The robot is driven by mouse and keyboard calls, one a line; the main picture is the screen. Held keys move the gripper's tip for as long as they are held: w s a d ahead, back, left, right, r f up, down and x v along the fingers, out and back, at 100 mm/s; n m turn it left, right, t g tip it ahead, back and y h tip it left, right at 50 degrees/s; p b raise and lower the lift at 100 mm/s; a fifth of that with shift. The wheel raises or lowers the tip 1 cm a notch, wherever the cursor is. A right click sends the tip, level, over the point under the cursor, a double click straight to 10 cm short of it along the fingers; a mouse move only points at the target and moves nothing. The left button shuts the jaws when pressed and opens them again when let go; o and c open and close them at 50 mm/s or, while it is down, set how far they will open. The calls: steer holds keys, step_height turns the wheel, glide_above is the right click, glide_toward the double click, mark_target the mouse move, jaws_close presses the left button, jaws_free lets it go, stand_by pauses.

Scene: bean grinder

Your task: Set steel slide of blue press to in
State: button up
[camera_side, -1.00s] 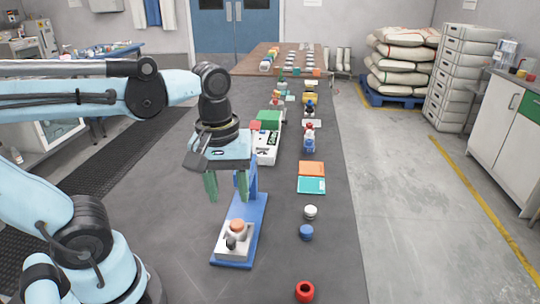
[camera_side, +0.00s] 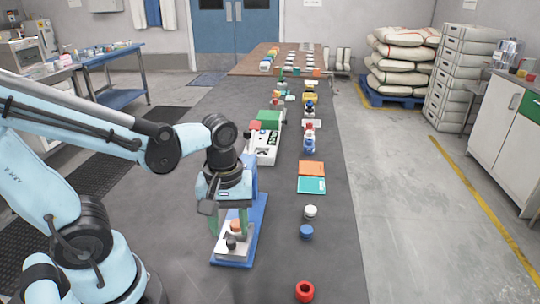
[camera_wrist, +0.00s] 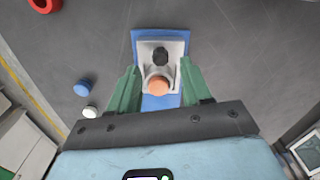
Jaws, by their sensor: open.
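The blue press (camera_side: 259,216) stands on the dark table in the side view, its blue base also in the wrist view (camera_wrist: 139,42). A pale steel slide (camera_side: 222,246) sits on the base, carrying a black knob (camera_side: 231,243) and an orange-brown round piece (camera_side: 236,225). The wrist view shows the slide (camera_wrist: 147,54), the black knob (camera_wrist: 160,56) and the orange piece (camera_wrist: 158,84). My gripper (camera_side: 228,226) is open with green fingers low over the press. In the wrist view its fingertips (camera_wrist: 158,73) lie on either side of the slide; contact cannot be told.
A blue cap (camera_side: 306,232), a white cap (camera_side: 310,212) and a red ring (camera_side: 305,291) lie to the right of the press. Orange (camera_side: 311,168) and teal (camera_side: 311,185) pads lie farther back. A white-and-green device (camera_side: 266,152) stands behind the press.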

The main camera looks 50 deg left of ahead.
mark_target(231, 240)
steer(key=shift+f, duration=1.7)
jaws_close()
